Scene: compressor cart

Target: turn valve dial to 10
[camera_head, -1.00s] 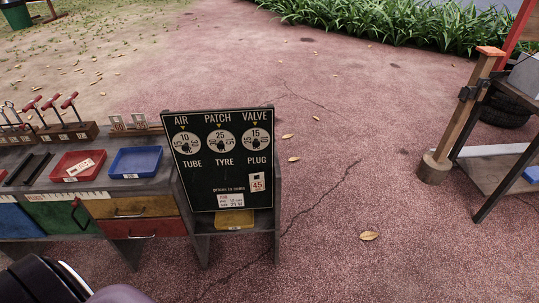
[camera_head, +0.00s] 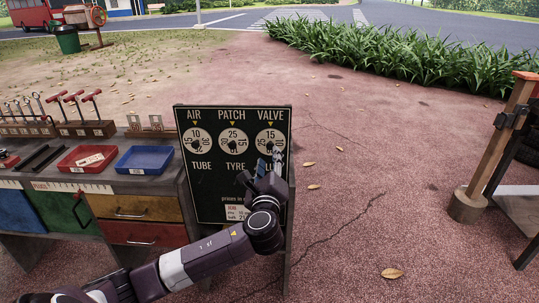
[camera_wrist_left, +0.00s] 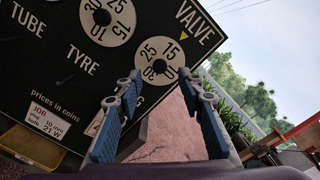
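The valve dial (camera_head: 270,141) is a round white dial at the upper right of a black price board (camera_head: 213,195). It has a small yellow marker above it, and 15 stands at the marker. In the left wrist view the valve dial (camera_wrist_left: 159,61) shows 15, 25 and 10, with 15 toward the marker. My left gripper (camera_head: 269,166) is in front of the board, just below the dial, and covers part of the PLUG label. In the left wrist view its blue-padded fingers (camera_wrist_left: 167,84) are apart with nothing between them, and the dial lies just beyond their tips. My right gripper is not in view.
The air dial (camera_head: 197,141) and patch dial (camera_head: 233,141) sit left of the valve dial. A bench with a red tray (camera_head: 87,158), a blue tray (camera_head: 144,160) and drawers stands left of the board. A wooden post (camera_head: 493,150) is at right. Pavement between is clear.

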